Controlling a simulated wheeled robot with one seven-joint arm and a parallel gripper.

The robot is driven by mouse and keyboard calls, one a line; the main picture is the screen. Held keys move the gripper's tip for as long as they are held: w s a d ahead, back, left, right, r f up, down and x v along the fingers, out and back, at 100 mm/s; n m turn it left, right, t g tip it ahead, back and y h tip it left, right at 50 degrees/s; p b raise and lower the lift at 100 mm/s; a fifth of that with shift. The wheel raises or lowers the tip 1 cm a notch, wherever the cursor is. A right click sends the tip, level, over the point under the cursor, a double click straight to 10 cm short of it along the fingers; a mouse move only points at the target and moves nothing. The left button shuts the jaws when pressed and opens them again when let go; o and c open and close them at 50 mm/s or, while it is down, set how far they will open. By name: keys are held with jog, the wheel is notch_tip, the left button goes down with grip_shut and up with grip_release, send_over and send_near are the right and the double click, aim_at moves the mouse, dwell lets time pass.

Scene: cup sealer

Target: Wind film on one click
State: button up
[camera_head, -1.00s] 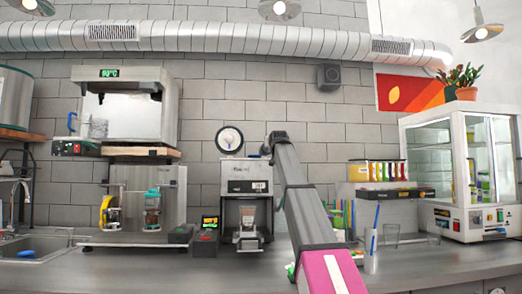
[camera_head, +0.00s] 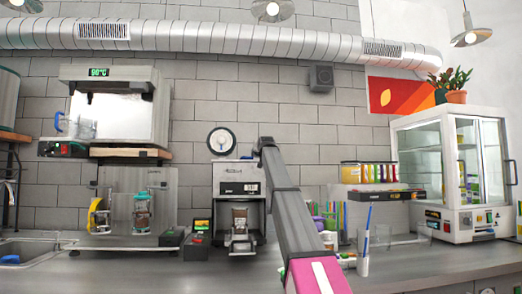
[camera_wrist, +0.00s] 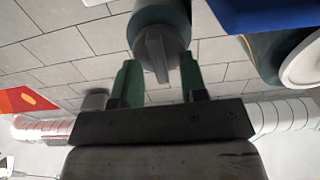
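The cup sealer (camera_head: 228,173) stands on the counter, left of my arm. A brownish cup (camera_head: 239,218) shows in its front opening. In the wrist view a dark grey-green round knob (camera_wrist: 152,20) with a raised ridge is at the top middle. My gripper (camera_wrist: 159,72) has two green fingers, apart, one on each side of the ridge. I cannot tell whether they touch the knob. In the head view my arm's end is near the sealer's upper right, and its fingers cannot be made out. I see no film clearly.
A round white dial (camera_head: 221,141) is above the sealer. A dispenser (camera_head: 113,100) stands at left. The wrist view has a white-faced round body (camera_wrist: 303,62) at right.

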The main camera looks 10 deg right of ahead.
jog(key=shift+w, duration=0.15)
grip_shut()
jog(key=m, duration=2.3)
jog(key=shift+d+f+m, duration=0.25)
jog(key=shift+f+m, duration=0.15)
dwell(0.4)
